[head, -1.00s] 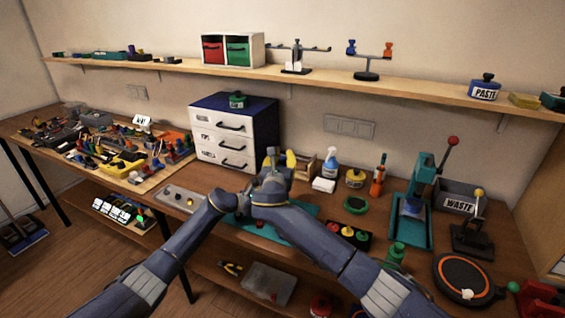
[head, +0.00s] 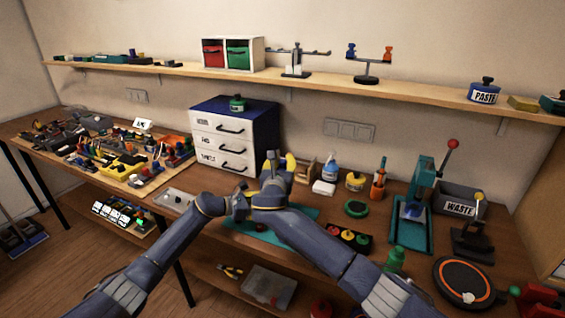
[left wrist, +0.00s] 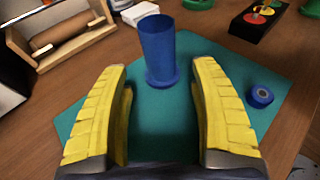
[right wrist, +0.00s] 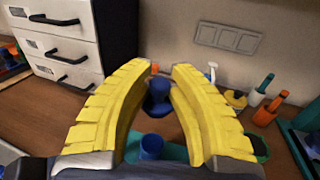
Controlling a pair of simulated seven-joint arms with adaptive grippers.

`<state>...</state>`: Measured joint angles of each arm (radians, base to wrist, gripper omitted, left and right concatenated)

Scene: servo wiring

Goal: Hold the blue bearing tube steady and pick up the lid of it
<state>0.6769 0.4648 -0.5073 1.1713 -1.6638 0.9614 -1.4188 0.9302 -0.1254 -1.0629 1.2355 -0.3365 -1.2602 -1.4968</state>
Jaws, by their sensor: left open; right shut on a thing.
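A blue tube (left wrist: 160,50) with a flanged foot stands upright on the teal mat (left wrist: 85,125) in the left wrist view. My left gripper (left wrist: 162,95) is open, and the tube stands ahead, between its yellow fingers in the picture, with gaps at both sides. In the right wrist view my right gripper (right wrist: 160,75) is shut on the dark blue lid (right wrist: 157,92), apart from a blue round part (right wrist: 152,147) below, which looks like the tube.
A small blue ring (left wrist: 259,97) lies on the mat's right side. A wooden holder (left wrist: 60,35) and a white block (left wrist: 140,13) stand behind. A drawer cabinet (head: 228,140), spray bottle (head: 330,172) and black tray of coloured discs (head: 348,237) surround the area.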

